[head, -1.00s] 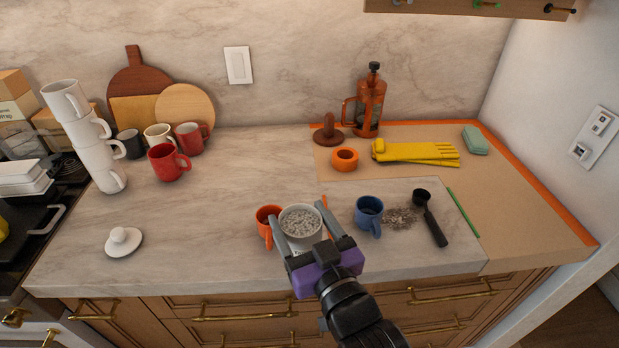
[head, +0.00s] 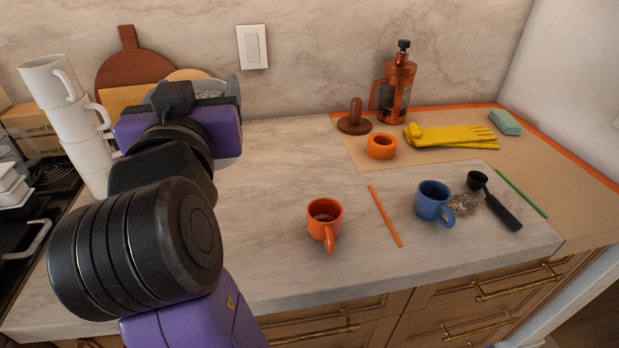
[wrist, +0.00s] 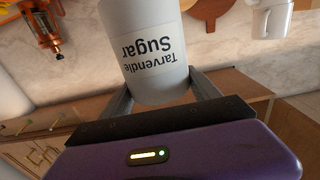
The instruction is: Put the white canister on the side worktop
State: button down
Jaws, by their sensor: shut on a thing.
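The white canister (wrist: 153,45) fills the top middle of the wrist view, its "Tarvendle Sugar" label upside down there. My gripper (wrist: 158,88) is shut on it, with a finger on either side. The marble worktop (head: 290,165) lies below. I cannot tell which stretch is the side worktop.
An orange mug (head: 324,218), orange stick (head: 385,215), blue mug (head: 433,200) and black scoop (head: 500,208) stand or lie at the front right. Stacked white mugs (head: 75,115) stand at left near the stove. A copper press (head: 396,88) is at the back. The middle counter is clear.

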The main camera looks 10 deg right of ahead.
notch_tip(320, 180, down, 20)
jog(key=b, duration=0.1)
dwell(0.5)
jog(key=shift+b, duration=0.3)
jog(key=shift+f, duration=0.1)
jog(key=shift+c, duration=0.8)
grip_release()
jog(key=s+b, duration=0.1)
jog(key=s, duration=1.1)
jog(key=shift+a+b, duration=0.2)
jog(key=shift+b, duration=0.15)
